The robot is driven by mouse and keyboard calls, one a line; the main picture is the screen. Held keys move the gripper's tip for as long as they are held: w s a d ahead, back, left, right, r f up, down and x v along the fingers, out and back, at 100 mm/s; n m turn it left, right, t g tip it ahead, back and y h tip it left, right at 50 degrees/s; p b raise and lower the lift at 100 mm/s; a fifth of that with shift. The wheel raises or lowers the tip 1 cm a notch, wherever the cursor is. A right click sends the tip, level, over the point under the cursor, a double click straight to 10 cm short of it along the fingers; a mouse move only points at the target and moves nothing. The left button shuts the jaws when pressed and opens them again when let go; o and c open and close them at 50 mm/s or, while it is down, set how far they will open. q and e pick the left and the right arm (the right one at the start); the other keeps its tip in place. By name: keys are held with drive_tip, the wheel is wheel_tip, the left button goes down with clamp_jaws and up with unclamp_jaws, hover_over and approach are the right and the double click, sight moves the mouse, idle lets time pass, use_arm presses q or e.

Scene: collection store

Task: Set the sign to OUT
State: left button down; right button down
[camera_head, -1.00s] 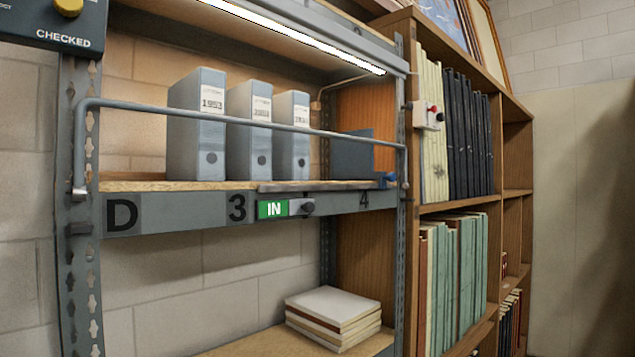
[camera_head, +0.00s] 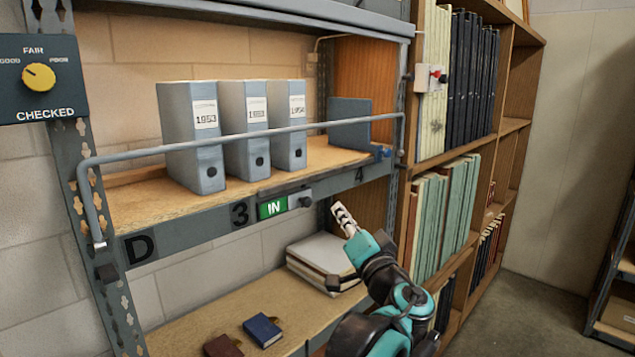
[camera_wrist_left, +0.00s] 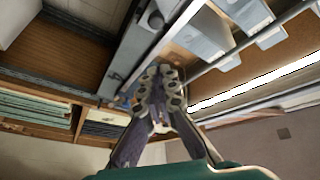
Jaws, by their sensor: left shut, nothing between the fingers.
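The sign (camera_head: 272,208) is on the front edge of the shelf, between the numbers 3 and 4. It shows green with the white word IN. A grey slider with a dark round knob (camera_head: 305,201) sits at the right end of the sign. My left gripper (camera_head: 341,211) is shut and empty, just right of and slightly below the knob, and looks apart from it. In the left wrist view, the shut fingers (camera_wrist_left: 163,78) point toward the shelf edge, with a dark knob (camera_wrist_left: 155,19) beyond them. My right gripper is in neither view.
A grey rail (camera_head: 250,137) runs in front of several grey binders (camera_head: 192,150) above the sign. A stack of books (camera_head: 318,262) lies on the lower shelf behind my gripper. A wooden bookcase (camera_head: 515,90) stands right. A dial box (camera_head: 38,78) hangs left.

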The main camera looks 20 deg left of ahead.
sight(291, 209)
use_arm(q)
drive_tip(key=shift+w+d+r, duration=0.1)
drive_tip(key=shift+d+r, duration=0.05)
drive_tip(key=shift+r, duration=0.3)
drive_tip(key=p+x, duration=0.3)
drive_tip(key=x, duration=0.7)
drive_tip(key=s+a+f, duration=0.1)
drive_tip(key=s, duration=0.2)
drive_tip(key=s+a, duration=0.1)
drive_tip(key=s, duration=0.2)
drive_tip(key=s+a+f, duration=0.1)
drive_tip(key=s+a, duration=0.1)
drive_tip(key=s, duration=0.2)
drive_tip(key=shift+f+p, duration=0.3)
drive_tip(key=shift+p, duration=0.1)
